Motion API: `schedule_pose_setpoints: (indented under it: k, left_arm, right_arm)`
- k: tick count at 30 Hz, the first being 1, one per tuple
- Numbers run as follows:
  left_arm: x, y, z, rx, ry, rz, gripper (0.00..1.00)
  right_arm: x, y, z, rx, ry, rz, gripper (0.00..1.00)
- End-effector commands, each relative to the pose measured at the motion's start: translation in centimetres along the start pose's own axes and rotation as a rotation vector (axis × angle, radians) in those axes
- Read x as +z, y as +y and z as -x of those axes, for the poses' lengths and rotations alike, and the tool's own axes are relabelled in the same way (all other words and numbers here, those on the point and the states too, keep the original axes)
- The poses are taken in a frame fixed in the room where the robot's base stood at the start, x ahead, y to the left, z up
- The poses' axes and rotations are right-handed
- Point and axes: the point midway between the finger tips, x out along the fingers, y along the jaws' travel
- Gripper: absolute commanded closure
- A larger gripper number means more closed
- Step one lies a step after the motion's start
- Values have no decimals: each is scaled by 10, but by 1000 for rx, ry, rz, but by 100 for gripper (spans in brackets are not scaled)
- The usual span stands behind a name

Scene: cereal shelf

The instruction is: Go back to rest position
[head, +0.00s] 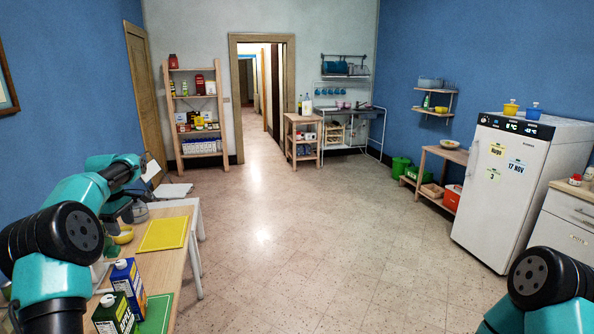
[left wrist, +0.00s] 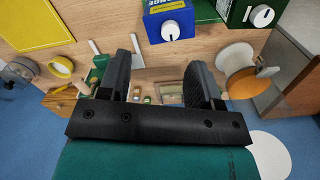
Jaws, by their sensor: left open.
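My left gripper (left wrist: 163,68) is open in the left wrist view, its two dark fingers apart with nothing between them. In the head view my left arm comes in from the left and bends down over the left side of the table (head: 160,272); the gripper is mostly hidden by the arm there. A blue carton (head: 128,282) and a green carton (head: 113,314) stand on the table; the blue carton (left wrist: 168,22) is just beyond the fingers in the left wrist view, apart from them. Only part of my right arm shows at lower right; its gripper is out of view.
A wooden shelf (head: 220,112) with several packages stands at the back left. A white fridge (head: 505,195) is at right. The middle floor is clear.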

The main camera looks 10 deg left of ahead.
Motion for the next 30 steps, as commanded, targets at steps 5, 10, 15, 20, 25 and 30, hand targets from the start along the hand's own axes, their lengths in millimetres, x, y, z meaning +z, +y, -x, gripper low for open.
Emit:
schedule_pose_setpoints:
  k: [5,10,15,20,25,30]
  left_arm:
    - [53,21,-86,16,-48,-224,42]
    - [112,23,-169,48,-98,-440,42]
    - [175,5,-245,86,-148,-644,42]
    - [235,-31,-310,127,-192,-824,42]
    - [294,-88,-365,170,-228,-1006,42]
    - [342,-159,-403,210,-251,-1173,42]
  right_arm:
    - [0,0,0,0,0,0,57]
    - [0,0,0,0,0,0,57]
    - [0,0,0,0,0,0,57]
    - [0,0,0,0,0,0,57]
    - [0,0,0,0,0,0,57]
    - [0,0,0,0,0,0,57]
